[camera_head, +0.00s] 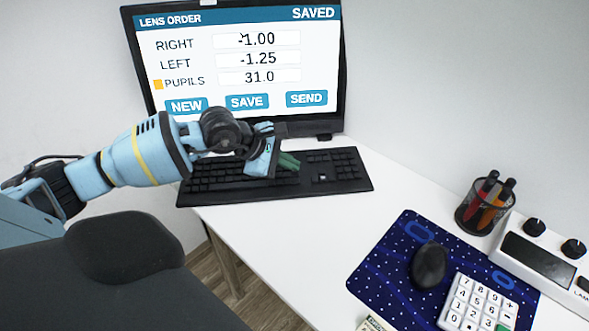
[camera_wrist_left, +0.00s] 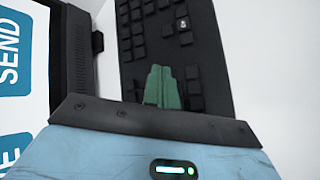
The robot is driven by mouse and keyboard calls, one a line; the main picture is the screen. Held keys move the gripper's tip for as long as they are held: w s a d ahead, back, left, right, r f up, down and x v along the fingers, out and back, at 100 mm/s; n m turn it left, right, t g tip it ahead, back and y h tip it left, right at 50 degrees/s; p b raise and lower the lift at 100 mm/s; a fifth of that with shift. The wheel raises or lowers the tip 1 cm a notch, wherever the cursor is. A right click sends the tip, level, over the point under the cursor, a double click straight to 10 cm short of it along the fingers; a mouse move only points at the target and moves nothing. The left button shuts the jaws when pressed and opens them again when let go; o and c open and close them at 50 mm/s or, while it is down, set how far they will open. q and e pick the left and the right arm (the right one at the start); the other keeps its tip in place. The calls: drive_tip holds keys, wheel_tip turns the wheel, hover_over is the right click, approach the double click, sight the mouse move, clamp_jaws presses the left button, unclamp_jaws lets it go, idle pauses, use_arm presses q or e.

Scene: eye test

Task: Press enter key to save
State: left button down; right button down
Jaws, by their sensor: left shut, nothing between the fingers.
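The black keyboard (camera_head: 347,183) lies on the white desk below the monitor. It also shows in the left wrist view (camera_wrist_left: 208,60). One key with a pale mark (camera_head: 322,178) stands out, right of my fingers, and shows in the wrist view too (camera_wrist_left: 183,23). I cannot read which key is enter. My left gripper (camera_head: 290,161), with green fingers (camera_wrist_left: 164,87), is shut and empty over the keyboard's middle and hides some keys. I cannot tell whether it touches one. The monitor (camera_head: 235,60) reads "LENS ORDER", with "SAVED" at top right. My right gripper is not in view.
A dark blue mat (camera_head: 375,274) holds a black mouse (camera_head: 429,264) and a white number pad (camera_head: 478,301). A mesh pen cup (camera_head: 485,207) and a white device (camera_head: 540,262) stand at the right. The desk between keyboard and mat is clear.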

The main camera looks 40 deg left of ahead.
use_arm(q)
drive_tip(key=shift+r, duration=0.15)
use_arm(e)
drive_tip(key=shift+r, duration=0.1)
use_arm(q)
drive_tip(key=shift+r+p, duration=0.5)
drive_tip(key=shift+r, duration=0.3)
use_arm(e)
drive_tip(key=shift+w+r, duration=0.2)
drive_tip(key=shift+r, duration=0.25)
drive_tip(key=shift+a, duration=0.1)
